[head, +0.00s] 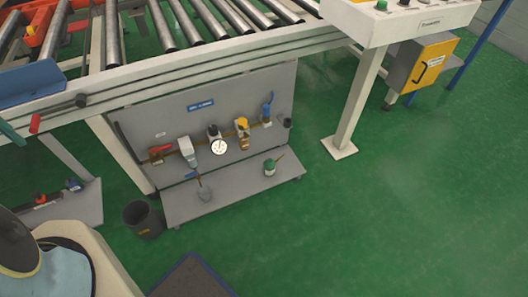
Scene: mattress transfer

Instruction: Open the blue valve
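A blue valve handle (267,106) stands upright at the right end of a brass pipe line on a grey panel (280,85) under the roller conveyor. It is small in the head view, and I cannot tell how far it is turned. Left of it on the line are a yellow-topped fitting (242,125), a round white gauge (219,147), a grey-white fitting (187,152) and a red-handled valve (160,152). My gripper is not in view. Part of my own body shows at the bottom left.
A grey shelf (235,192) juts out below the panel, with a green can (269,167) and a blue-handled item (204,189) on it. A dark bin (143,220) stands left of it. A white post (352,115) stands to the right. Green floor is clear at the lower right.

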